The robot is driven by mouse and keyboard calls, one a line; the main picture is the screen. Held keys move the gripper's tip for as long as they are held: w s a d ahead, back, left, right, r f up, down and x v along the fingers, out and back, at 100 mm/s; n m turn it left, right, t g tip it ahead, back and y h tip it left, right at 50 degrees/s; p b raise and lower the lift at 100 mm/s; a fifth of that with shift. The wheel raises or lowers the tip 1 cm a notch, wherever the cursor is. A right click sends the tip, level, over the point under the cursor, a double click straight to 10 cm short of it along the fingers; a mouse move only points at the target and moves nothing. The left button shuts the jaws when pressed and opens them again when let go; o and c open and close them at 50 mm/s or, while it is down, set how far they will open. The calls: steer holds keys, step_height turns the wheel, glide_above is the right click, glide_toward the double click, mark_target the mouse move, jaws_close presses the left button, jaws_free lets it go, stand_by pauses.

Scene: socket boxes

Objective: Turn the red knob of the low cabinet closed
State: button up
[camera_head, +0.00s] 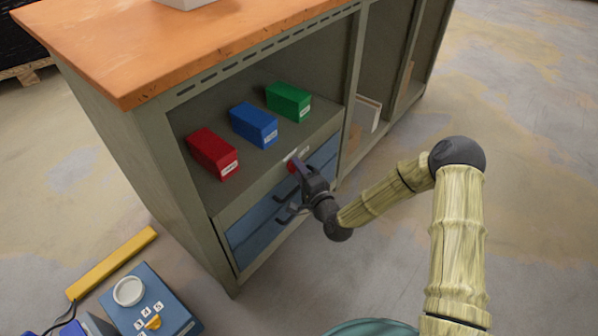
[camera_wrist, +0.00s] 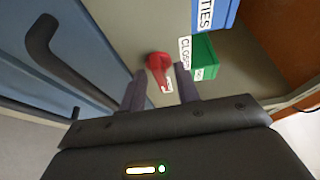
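The low cabinet (camera_head: 150,150) is grey-green with an orange wooden top and blue drawer fronts. Its red knob (camera_head: 292,165) is on the front, below the shelf and above the drawers. In the wrist view the red knob (camera_wrist: 158,66) sits between and just beyond my fingertips, beside a white label reading "CLOSED" (camera_wrist: 184,55). My gripper (camera_head: 303,172) is at the knob in the head view and covers part of it. In the wrist view my gripper (camera_wrist: 160,85) has its fingers apart, one on each side of the knob, with gaps showing.
Red (camera_head: 212,153), blue (camera_head: 254,124) and green (camera_head: 288,101) boxes stand on the shelf above the knob. Dark drawer handles (camera_head: 284,214) stick out below my gripper. A blue device (camera_head: 148,303) and a yellow bar (camera_head: 112,262) lie on the floor at left.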

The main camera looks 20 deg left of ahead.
jaws_close()
steer(key=shift+f+n, duration=0.1)
steer(key=shift+n, duration=0.3)
steer(key=n+y+b, duration=0.1)
steer(key=n, duration=0.2)
steer(key=shift+f+t, duration=0.2)
steer(key=shift+t, duration=0.2)
steer(key=n+y, duration=0.1)
steer(key=n, duration=0.2)
steer(key=n+y+b, duration=0.1)
steer(key=n, duration=0.1)
steer(key=shift+w+d+f+n+y, duration=0.1)
steer(key=shift+n+y, duration=0.2)
steer(key=shift+n, duration=0.1)
steer(key=n+g+y, duration=0.1)
steer(key=n, duration=0.2)
steer(key=n+g+y+b, duration=0.1)
steer(key=n, duration=0.2)
steer(key=shift+w, duration=0.1)
steer(key=n+g+y, duration=0.1)
steer(key=n, duration=0.2)
steer(key=n+g+y, duration=0.1)
steer(key=n, duration=0.3)
steer(key=shift+w+d+g+b, duration=0.1)
steer(key=shift+g+b, duration=0.3)
